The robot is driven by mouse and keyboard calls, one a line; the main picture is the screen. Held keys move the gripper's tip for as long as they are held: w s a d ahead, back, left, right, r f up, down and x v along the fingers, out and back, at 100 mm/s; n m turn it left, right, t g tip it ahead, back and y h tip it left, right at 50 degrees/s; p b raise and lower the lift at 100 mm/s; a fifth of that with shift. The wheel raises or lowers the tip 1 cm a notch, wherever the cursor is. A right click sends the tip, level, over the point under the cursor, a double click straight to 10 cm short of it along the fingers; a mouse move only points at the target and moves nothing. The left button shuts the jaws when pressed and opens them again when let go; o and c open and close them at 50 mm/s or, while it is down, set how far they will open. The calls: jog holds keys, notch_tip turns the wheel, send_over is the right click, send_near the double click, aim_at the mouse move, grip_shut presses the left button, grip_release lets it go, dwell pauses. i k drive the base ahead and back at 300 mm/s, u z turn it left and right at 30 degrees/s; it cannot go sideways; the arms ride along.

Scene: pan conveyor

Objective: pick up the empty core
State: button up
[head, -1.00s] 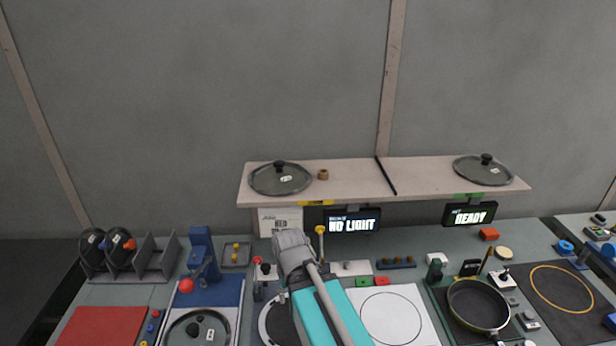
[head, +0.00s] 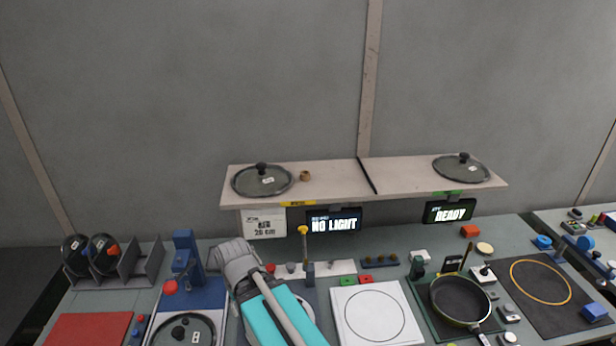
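A small brown ring (head: 305,176) sits on the pale shelf (head: 330,184), just right of the left glass lid. It is the only thing that looks like an empty core, though it is too small to see whether its middle is hollow. My arm, with its teal link and grey joint, reaches up from the bottom centre over the bench. My gripper's fingers do not show. The ring stands clear of my arm, above and to the right of the grey joint.
Glass lids lie on the shelf at left (head: 262,181) and right (head: 462,168). A thin dark divider (head: 367,176) crosses the shelf. A yellow-topped post (head: 304,243) rises below the ring. Screens reading NO LIGHT (head: 334,222) and READY (head: 449,212) hang under the shelf. A pan (head: 460,296) is at right.

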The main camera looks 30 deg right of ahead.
aim_at(305, 176)
jog(key=z, duration=0.05)
jog(key=k, duration=1.05)
jog(key=z, duration=1.45)
jog(key=i, duration=1)
jog(key=u, duration=0.05)
